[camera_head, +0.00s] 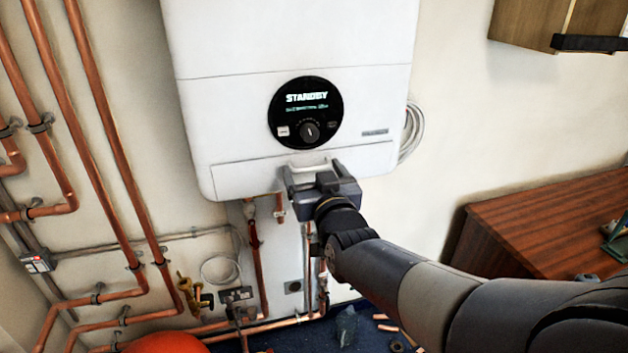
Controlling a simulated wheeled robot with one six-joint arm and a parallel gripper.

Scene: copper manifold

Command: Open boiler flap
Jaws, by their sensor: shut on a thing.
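The white boiler (290,50) hangs on the wall, with a round black panel (305,105) that reads STANDBY. Its flap (240,179) is the low panel along the bottom front, and it looks closed. A pale handle (310,168) sits at the middle of the flap. My gripper (309,172) is at this handle from below and in front, shut on it. The gripper body hides part of the flap's lower edge and the exact finger contact.
Copper pipes (112,160) run down the wall at left and below the boiler. A wooden cabinet top (550,225) stands at right. A wall cupboard (525,22) hangs upper right. An orange round object (165,344) and loose pieces lie on the blue floor.

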